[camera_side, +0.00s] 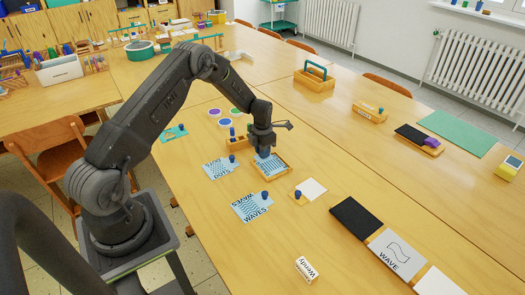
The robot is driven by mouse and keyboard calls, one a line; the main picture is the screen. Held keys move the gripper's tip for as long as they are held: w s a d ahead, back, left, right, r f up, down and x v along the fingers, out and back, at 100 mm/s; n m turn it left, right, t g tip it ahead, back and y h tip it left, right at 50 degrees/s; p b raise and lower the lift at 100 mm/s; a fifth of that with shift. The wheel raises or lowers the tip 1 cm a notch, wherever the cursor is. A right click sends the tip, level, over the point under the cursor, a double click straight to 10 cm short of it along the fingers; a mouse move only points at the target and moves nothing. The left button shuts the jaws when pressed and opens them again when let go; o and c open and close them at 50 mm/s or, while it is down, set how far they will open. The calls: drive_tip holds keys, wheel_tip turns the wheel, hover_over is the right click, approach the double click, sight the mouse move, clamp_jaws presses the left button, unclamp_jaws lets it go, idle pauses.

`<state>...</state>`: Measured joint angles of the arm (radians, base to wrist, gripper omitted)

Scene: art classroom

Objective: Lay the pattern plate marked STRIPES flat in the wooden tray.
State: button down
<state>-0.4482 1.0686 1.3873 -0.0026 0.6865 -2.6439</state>
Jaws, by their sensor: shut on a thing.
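My gripper (264,151) is shut at the top of a light-blue patterned plate (267,164); the part it grips is hidden by the fingers. The plate is over or inside the small wooden tray (278,178); I cannot tell whether it touches the tray floor. Any word on this plate is too small to read. A blue patterned plate marked WAVES (250,208) with a dark blue knob lies on the table in front of the tray. Another blue patterned plate (218,169) with a knob lies left of the tray, its marking unreadable.
A wooden holder (236,143) stands close behind the tray. Round paint pots (225,124) are further back. A black pad (356,218) lies front right. The table's front middle is mostly clear.

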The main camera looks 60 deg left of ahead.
drive_tip(key=c, duration=0.9)
unclamp_jaws()
drive_tip(key=shift+o, duration=0.4)
drive_tip(key=shift+o, duration=0.7)
drive_tip(key=shift+r, duration=0.1)
drive_tip(key=shift+r, duration=2.9)
drive_tip(key=shift+r, duration=0.1)
